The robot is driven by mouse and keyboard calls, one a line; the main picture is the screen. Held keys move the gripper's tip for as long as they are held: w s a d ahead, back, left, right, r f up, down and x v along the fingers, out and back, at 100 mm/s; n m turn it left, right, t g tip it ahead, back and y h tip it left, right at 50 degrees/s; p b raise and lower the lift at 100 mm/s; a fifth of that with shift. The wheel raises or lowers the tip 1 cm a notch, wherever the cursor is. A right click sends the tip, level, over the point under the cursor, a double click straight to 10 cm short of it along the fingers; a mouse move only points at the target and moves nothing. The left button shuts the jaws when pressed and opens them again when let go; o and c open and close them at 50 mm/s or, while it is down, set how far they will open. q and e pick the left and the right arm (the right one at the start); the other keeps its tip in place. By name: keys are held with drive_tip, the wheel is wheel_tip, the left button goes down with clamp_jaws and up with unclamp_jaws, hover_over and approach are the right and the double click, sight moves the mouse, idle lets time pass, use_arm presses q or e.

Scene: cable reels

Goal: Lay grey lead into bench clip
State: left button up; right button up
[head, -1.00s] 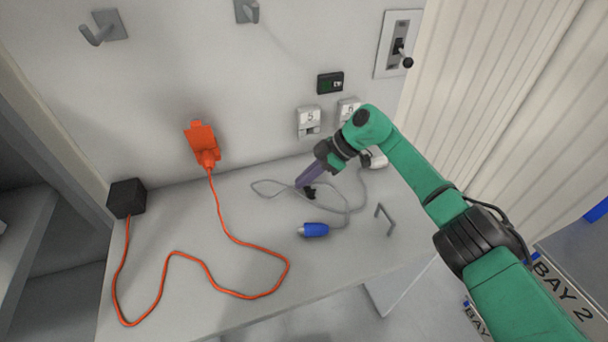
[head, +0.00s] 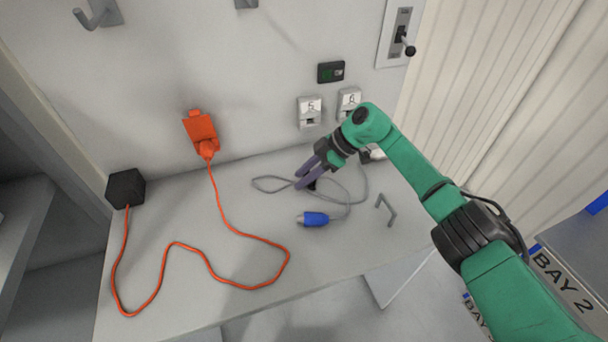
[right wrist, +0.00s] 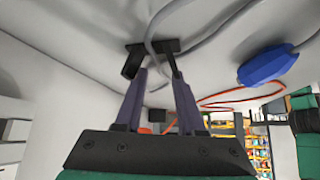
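The grey lead (head: 350,199) lies in loose curves on the bench, with a blue plug (head: 314,219) at its end. The blue plug also shows in the right wrist view (right wrist: 267,66). My right gripper (head: 306,183) is low over the bench at the small black bench clip (head: 312,186). Its two purple fingers are apart. In the right wrist view the fingertips are close to the black clip parts (right wrist: 133,60), and the grey lead (right wrist: 151,35) appears to run between those parts. I cannot tell whether it is seated. My left gripper is out of view.
An orange lead (head: 225,284) runs across the left of the bench (head: 190,220) from a black box (head: 125,188) to an orange wall socket (head: 202,137). A grey handle-shaped bracket (head: 386,209) stands right. Sockets 5 (head: 310,111) and 6 (head: 349,101) are behind the arm.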

drive_tip(key=o, duration=0.4)
drive_tip(key=shift+s+r, duration=0.1)
drive_tip(key=shift+r, duration=0.1)
drive_tip(key=shift+r, duration=0.1)
drive_tip(key=shift+r+p, duration=0.25)
drive_tip(key=shift+p, duration=0.05)
wheel_tip(320, 180, up, 7)
drive_tip(key=p, duration=0.7)
